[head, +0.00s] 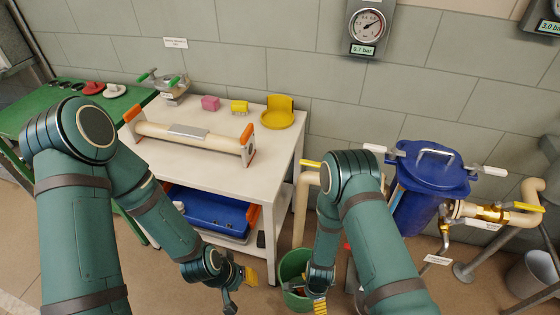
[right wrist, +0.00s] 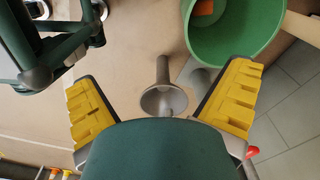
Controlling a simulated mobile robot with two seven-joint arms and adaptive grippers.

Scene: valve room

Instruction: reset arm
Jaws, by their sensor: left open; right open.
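My left arm reaches down from the left in the head view, and its gripper (head: 240,287) hangs low in front of the white table, open and empty. My right arm reaches down right of the middle, and its gripper (head: 319,302) hangs by the green bucket, partly cut off by the lower edge. In the right wrist view the right gripper (right wrist: 163,78) has its two yellow-padded fingers wide apart with nothing between them but a grey metal funnel-shaped thing (right wrist: 163,98) beyond.
The white table (head: 190,160) holds a cream pipe with orange ends (head: 190,135) and a yellow holder (head: 278,112); a blue bin (head: 210,208) sits below. The green bucket (right wrist: 228,50) stands close to my right gripper. A blue lidded vessel (head: 425,180) with pipes stands right.

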